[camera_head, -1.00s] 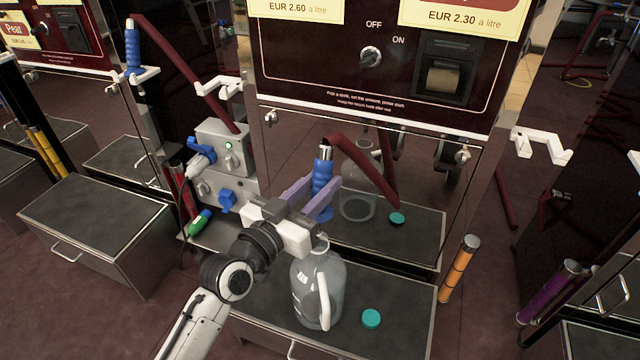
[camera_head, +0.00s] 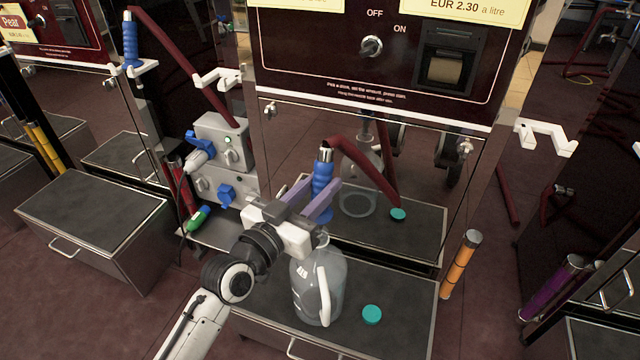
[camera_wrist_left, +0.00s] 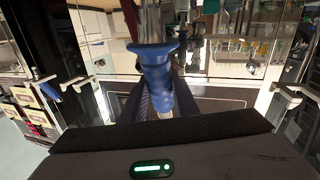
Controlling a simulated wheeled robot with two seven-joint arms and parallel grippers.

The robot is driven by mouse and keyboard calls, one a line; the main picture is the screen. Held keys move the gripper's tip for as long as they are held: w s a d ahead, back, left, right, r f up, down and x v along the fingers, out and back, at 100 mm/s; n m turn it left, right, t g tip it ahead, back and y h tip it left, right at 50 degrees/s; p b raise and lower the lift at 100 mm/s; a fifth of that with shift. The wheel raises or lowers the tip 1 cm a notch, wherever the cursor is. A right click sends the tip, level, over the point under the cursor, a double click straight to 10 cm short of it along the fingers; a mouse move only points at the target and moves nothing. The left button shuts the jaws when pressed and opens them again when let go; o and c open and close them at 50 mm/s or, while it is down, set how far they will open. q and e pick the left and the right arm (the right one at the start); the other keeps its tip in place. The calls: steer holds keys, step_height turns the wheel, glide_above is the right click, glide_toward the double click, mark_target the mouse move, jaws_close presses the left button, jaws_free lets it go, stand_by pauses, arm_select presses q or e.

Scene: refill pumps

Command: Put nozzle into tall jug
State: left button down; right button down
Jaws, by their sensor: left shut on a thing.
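The nozzle (camera_head: 322,177) has a blue ribbed grip with a silver top, joined to a dark red hose (camera_head: 367,166). My left gripper (camera_head: 322,197) is shut on the nozzle's blue grip and holds it roughly upright, above and behind the jug's mouth in the head view. The nozzle also shows between the fingers in the left wrist view (camera_wrist_left: 157,75). The tall jug (camera_head: 317,285) is clear with a white handle and stands on the drawer-like shelf (camera_head: 405,325). Its mouth is partly behind my gripper. I cannot tell whether the nozzle's tip is in it. My right gripper is not in view.
A teal cap (camera_head: 372,314) lies right of the jug. The pump's steel panel (camera_head: 290,150) stands close behind and reflects jug and cap. A white hose hook (camera_head: 546,137) juts out at right. Grey socket boxes (camera_head: 222,150) are at left. An orange cylinder (camera_head: 461,262) stands right of the shelf.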

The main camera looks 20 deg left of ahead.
arm_select(q)
steer(key=shift+f+b, duration=1)
steer(key=shift+f, duration=0.5)
steer(key=shift+s+f+b, duration=0.15)
steer(key=shift+f+b, duration=0.95)
steer(key=shift+f, duration=0.25)
steer(key=c, duration=1.4)
jaws_free()
steer(key=shift+o, duration=0.5)
steer(key=shift+f, duration=0.1)
